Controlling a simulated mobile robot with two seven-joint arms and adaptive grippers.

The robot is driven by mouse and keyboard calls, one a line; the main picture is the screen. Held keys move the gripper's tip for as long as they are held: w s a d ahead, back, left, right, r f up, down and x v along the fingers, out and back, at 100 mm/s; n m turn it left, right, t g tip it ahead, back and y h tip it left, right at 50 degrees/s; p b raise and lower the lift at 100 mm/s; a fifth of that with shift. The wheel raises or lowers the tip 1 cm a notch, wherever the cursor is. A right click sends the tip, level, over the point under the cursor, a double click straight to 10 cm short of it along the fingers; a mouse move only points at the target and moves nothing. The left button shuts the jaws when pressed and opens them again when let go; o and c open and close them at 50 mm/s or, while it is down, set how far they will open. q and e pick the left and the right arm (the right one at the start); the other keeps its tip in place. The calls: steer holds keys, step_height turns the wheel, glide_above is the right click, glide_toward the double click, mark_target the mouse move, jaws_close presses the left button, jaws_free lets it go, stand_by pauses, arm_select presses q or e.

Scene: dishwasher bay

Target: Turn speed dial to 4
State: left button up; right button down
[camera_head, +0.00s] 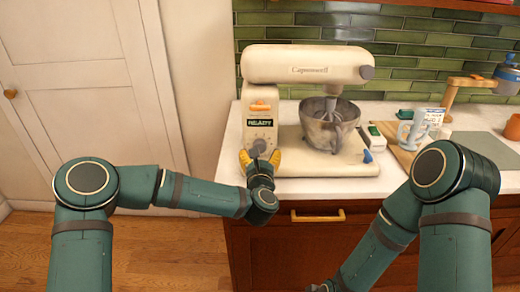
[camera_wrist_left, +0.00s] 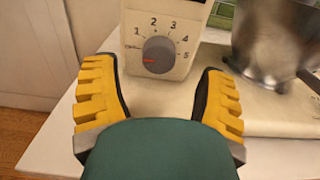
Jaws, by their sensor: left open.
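The cream stand mixer (camera_head: 305,65) stands on the white counter, with a green display reading READY (camera_head: 260,122) on its column. The grey, round speed dial (camera_wrist_left: 158,55) sits on the column's front, with numbers 1 to 5 arched around it. My left gripper (camera_head: 260,160) is open just in front of the column, below the dial. In the left wrist view its yellow-padded fingers (camera_wrist_left: 160,78) stand apart on either side of the dial, not touching it. My right arm is at the right, its gripper out of view.
A metal bowl (camera_head: 328,125) sits under the mixer head. To its right are a wooden board (camera_head: 398,152), a light blue mug (camera_head: 430,118), a wooden stand (camera_head: 455,95) and an orange cup (camera_head: 513,127). A drawer handle (camera_head: 318,215) is below the counter edge.

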mark_target(260, 148)
arm_select(q)
steer(key=shift+w, duration=2.1)
steer(key=c, duration=1.2)
